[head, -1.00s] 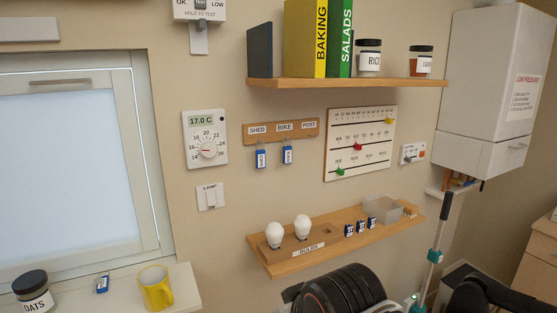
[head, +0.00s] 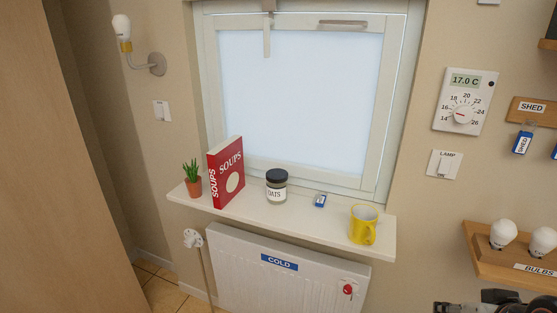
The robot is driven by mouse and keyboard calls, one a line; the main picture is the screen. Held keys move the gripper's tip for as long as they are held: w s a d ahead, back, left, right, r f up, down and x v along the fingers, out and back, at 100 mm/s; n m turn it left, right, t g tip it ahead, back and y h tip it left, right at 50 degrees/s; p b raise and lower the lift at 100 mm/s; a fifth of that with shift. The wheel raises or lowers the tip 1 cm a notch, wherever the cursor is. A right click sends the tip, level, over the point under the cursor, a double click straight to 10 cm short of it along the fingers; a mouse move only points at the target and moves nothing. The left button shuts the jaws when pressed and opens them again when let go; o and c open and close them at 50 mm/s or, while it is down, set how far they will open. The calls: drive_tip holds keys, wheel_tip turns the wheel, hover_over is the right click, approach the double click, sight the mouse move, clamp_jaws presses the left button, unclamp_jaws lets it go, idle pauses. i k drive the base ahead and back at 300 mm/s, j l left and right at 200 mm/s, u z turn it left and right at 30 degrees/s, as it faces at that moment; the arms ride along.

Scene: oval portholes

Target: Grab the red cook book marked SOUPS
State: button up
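The red cook book (head: 227,172) marked SOUPS stands upright on the white window sill (head: 295,225), toward its left end. Its spine and front cover, both lettered SOUPS, face me. A potted plant stands close to its left and a jar a little to its right. A dark piece of my arm shows at the bottom right edge, well away from the book. My gripper's fingertips cannot be made out in this view.
On the sill are the plant (head: 193,180), the OATS jar (head: 276,186), a small blue key tag (head: 320,200) and a yellow mug (head: 363,225). A radiator (head: 285,275) hangs below. A wooden panel (head: 60,170) fills the left side. A bulb shelf (head: 515,262) juts out at right.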

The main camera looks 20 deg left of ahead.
sight(225, 162)
drive_tip(key=u, duration=1.3)
drive_tip(key=i+j+z, duration=0.2)
drive_tip(key=z, duration=0.25)
drive_tip(key=i+j+z, duration=0.6)
drive_tip(key=j+z, duration=0.15)
drive_tip(key=z, duration=0.15)
drive_tip(key=k+l+u, duration=0.2)
drive_tip(key=i+j+z, duration=0.2)
